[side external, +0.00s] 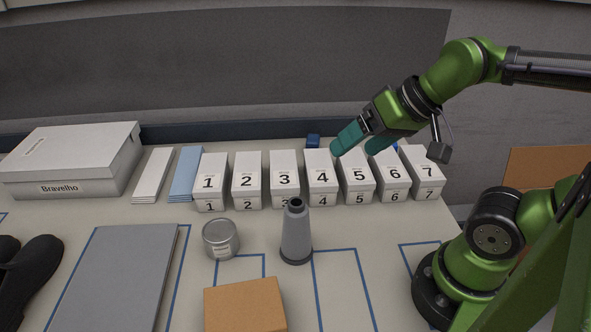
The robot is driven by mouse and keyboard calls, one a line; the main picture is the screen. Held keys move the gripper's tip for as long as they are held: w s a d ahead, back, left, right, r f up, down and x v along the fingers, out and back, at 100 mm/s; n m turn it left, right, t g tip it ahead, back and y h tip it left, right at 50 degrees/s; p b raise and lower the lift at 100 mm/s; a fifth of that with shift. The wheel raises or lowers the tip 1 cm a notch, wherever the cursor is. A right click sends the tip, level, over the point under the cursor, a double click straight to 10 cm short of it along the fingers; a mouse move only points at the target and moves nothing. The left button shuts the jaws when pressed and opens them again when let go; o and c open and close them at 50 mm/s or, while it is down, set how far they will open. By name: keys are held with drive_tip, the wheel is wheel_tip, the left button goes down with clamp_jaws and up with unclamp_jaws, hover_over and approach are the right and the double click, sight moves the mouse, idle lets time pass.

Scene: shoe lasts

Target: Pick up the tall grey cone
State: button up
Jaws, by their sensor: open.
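The tall grey cone (296,234) stands upright on the table, right of centre in the side external view. It has a dark open top and a dark base ring. My gripper (354,147) is open, with teal fingers spread apart and nothing seen between them. It hangs above the row of numbered white boxes, up and to the right of the cone and well apart from it. The finger tips overlap the boxes marked 4 to 6 in the picture; whether they touch cannot be told.
Numbered white boxes (246,182) stand in a row behind the cone. A round tin (220,239) is left of it, and an orange-brown box (245,305) is in front. A grey board (118,275), black shoes (30,270) and a Bravelho shoebox (70,160) are left. Blue-outlined table right of the cone is clear.

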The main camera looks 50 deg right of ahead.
sight(296, 213)
drive_tip(key=w+a+r+n+g+h, duration=0.1)
drive_tip(key=w+a+n+g+h, duration=0.1)
drive_tip(key=w+a+g, duration=0.55)
drive_tip(key=shift+a+f, duration=0.15)
drive_tip(key=shift+f, duration=4)
drive_tip(key=shift+a+f, duration=0.1)
drive_tip(key=shift+f, duration=4)
clamp_jaws()
